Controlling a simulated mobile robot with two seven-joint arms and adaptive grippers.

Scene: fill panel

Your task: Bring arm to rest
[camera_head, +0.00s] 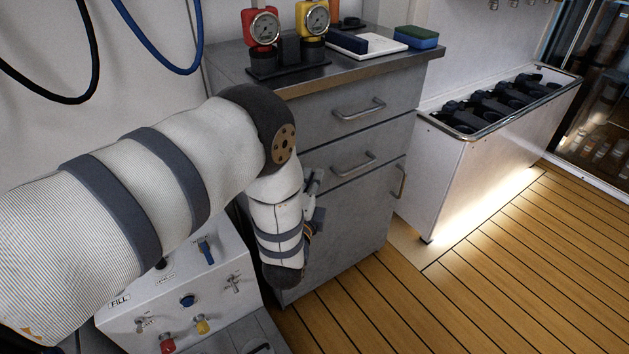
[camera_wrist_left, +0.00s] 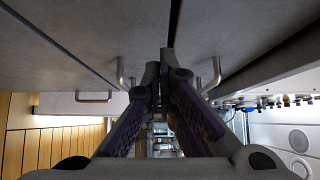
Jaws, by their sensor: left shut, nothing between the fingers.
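My left arm comes in from the left in the head view, with its forearm hanging down in front of the grey drawer cabinet (camera_head: 350,215). My left gripper shows in the left wrist view (camera_wrist_left: 165,62), where its two fingers meet near their tips with nothing between them. In the head view the forearm hides most of that gripper. The cabinet front and its handles (camera_wrist_left: 95,96) are close around the fingers in the wrist view. I cannot tell whether anything touches. My right gripper is not in view.
A white fill panel (camera_head: 215,284) with knobs and switches stands below my arm. Red (camera_head: 262,26) and yellow (camera_head: 313,18) gauges and a blue-green sponge (camera_head: 415,37) are on the cabinet top. A white bin (camera_head: 450,170) holds several black items. The wooden floor (camera_head: 490,270) at right is clear.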

